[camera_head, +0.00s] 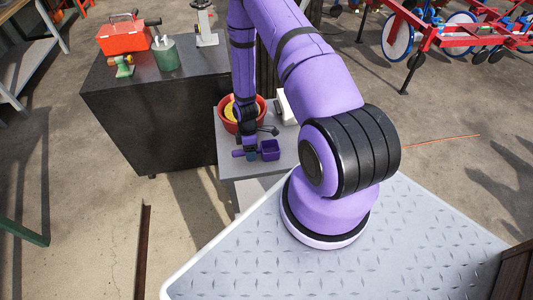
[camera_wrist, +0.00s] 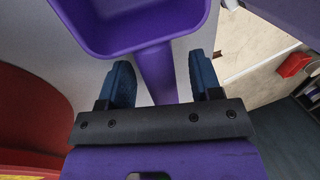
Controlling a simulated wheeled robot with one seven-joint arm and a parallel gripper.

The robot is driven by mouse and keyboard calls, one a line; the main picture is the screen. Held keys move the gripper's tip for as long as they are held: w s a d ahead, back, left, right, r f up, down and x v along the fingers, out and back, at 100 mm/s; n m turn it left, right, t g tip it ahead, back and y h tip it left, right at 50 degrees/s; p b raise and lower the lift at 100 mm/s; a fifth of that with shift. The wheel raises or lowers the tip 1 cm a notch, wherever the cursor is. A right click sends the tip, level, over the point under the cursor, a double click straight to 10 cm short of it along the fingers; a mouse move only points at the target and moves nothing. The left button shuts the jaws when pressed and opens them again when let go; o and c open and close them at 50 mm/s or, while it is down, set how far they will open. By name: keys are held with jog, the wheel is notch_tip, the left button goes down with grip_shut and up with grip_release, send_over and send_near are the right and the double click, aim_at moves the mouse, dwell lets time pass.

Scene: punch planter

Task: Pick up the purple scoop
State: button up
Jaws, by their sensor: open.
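The purple scoop (camera_head: 270,150) lies on a small grey table (camera_head: 230,165) in the head view. In the wrist view the scoop (camera_wrist: 135,45) shows its hollow bowl at the top, with its handle running down towards my gripper. My gripper (camera_wrist: 163,80) is open, and its two blue fingertips stand on either side of the handle, with visible gaps. In the head view my gripper (camera_head: 245,153) is low by the scoop's left side, partly covered by my own wrist. The handle's lower end is hidden behind the gripper body in the wrist view.
A red bowl (camera_head: 229,121) with yellow contents stands close behind my gripper; it also shows at left in the wrist view (camera_wrist: 30,115). A white object (camera_head: 286,107) is on the table's right. A dark cabinet (camera_head: 160,105) bears a red toolbox (camera_head: 122,36) and a green pot (camera_head: 167,60).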

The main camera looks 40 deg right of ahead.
grip_shut()
jog(key=shift+r, duration=0.1)
notch_tip(320, 180, up, 10)
jog(key=shift+f, duration=0.1)
dwell(0.6)
